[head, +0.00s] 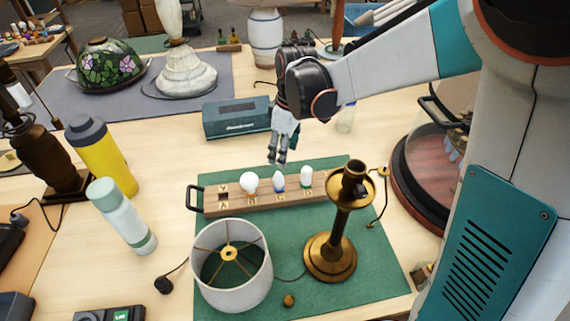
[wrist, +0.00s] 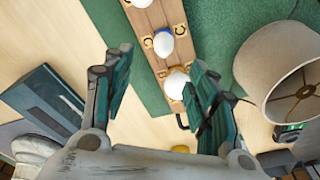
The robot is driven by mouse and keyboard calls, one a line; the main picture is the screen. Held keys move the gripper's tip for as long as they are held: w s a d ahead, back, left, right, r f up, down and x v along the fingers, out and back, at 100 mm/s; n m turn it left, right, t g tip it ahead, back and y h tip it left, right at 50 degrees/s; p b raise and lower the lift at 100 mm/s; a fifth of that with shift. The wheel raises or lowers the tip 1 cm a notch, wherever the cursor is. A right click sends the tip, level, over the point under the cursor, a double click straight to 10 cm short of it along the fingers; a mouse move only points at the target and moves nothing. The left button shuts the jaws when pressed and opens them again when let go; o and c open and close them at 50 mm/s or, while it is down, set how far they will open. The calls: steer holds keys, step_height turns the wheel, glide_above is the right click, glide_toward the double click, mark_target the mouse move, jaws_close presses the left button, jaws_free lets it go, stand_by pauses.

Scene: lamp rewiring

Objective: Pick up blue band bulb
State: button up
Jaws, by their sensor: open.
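The blue band bulb (head: 279,183) is white with a blue ring near its base and stands in the middle of a wooden rack (head: 230,208). In the wrist view the blue band bulb (wrist: 162,45) shows between and slightly beyond my fingertips. A round white bulb (head: 249,182) stands to its left and a green band bulb (head: 306,176) to its right. My gripper (head: 277,158) is open and empty, with its fingers pointing down above the rack's far side. In the wrist view my gripper (wrist: 160,62) has its fingers spread wide, apart from the bulbs.
The rack sits on a green mat (head: 215,302). A brass lamp base (head: 332,250) and a white shade (head: 231,270) stand in front of it. A dark teal box (head: 236,119) is behind. Bottles (head: 122,215) stand left. Bare table lies between box and mat.

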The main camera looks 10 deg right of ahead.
mark_target(278, 181)
steer(key=f, duration=0.2)
steer(key=f+b, duration=0.1)
steer(key=f, duration=0.2)
steer(key=f+b, duration=0.1)
steer(key=f, duration=0.2)
steer(key=shift+w+a, duration=0.3)
steer(key=shift+a, duration=0.05)
steer(key=shift+s+a+f+b, duration=0.1)
steer(key=shift+a+f+b, duration=0.15)
steer(key=shift+f+b, duration=0.8)
steer(key=shift+s+a+f+b, duration=0.1)
steer(key=shift+a+f+b, duration=0.15)
steer(key=shift+f, duration=1.45)
steer(key=shift+r, duration=0.1)
steer(key=c, duration=1.1)
